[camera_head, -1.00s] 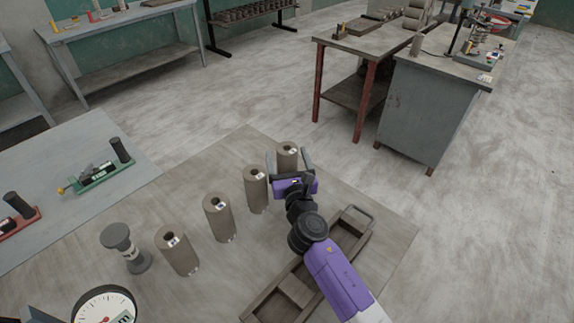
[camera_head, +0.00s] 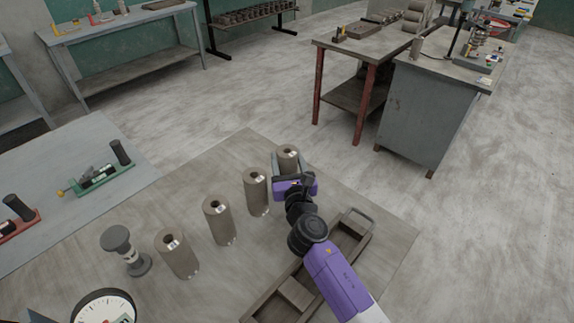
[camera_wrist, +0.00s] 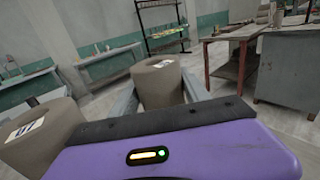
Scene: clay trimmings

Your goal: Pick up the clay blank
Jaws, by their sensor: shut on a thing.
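Several brown-grey clay blanks stand upright in a row on the table, each a cylinder with a hole in its top and a small white label. The farthest clay blank (camera_head: 288,153) is between the fingers of my gripper (camera_head: 287,166). In the wrist view this clay blank (camera_wrist: 159,85) stands upright between the two grey fingers, and my gripper (camera_wrist: 160,98) is shut on it. Its lower part is hidden by the gripper body, so I cannot tell whether it touches the table. A neighbouring clay blank (camera_head: 256,190) stands just left of the gripper, apart from it.
A wooden tray with compartments (camera_head: 262,300) lies under my arm at the right. A spool-shaped stand (camera_head: 117,240) and a dial gauge (camera_head: 103,306) are at the near left. A side table (camera_head: 60,210) holds green and red clamp fixtures. Bare tabletop lies behind the row.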

